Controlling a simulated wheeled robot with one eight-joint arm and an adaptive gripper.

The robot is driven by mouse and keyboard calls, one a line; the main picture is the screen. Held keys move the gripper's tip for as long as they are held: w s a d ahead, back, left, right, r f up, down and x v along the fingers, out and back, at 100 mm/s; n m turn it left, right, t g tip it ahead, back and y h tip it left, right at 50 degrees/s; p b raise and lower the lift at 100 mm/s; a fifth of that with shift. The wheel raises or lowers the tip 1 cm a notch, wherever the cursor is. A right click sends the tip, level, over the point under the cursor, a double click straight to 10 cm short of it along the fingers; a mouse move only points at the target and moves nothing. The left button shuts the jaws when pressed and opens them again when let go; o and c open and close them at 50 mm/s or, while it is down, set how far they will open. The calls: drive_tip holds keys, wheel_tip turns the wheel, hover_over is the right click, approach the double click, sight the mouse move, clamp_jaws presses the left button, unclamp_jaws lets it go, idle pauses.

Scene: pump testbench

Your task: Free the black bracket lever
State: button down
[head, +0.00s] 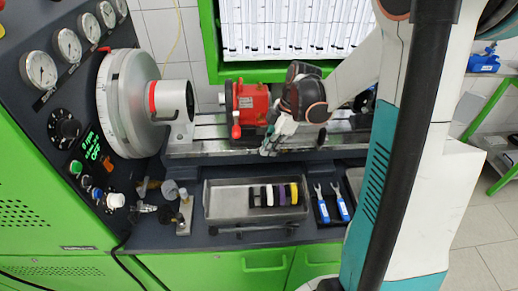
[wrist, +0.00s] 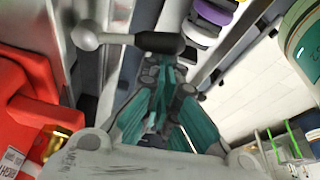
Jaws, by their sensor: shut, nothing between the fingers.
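In the wrist view, a lever with a silver ball end and a black grip (wrist: 159,42) lies across the top, in front of my fingertips. My gripper (wrist: 166,72) is shut and empty, with its grey and teal fingers together just below the black grip. I cannot tell whether they touch it. The lever is not clearly visible there, by my gripper.
The red pump body (wrist: 25,90) is close on the left in the wrist view. A metal tray (head: 228,200) with several black, purple, yellow and white pieces lies in front of the rail. Blue-handled tools (head: 341,203) lie right of it. A gauge panel (head: 60,70) stands left.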

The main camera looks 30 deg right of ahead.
sight(280, 150)
drive_tip(key=shift+s+d, duration=0.25)
drive_tip(key=shift+d, duration=0.45)
drive_tip(key=shift+s+d, duration=0.2)
drive_tip(key=shift+d, duration=0.6)
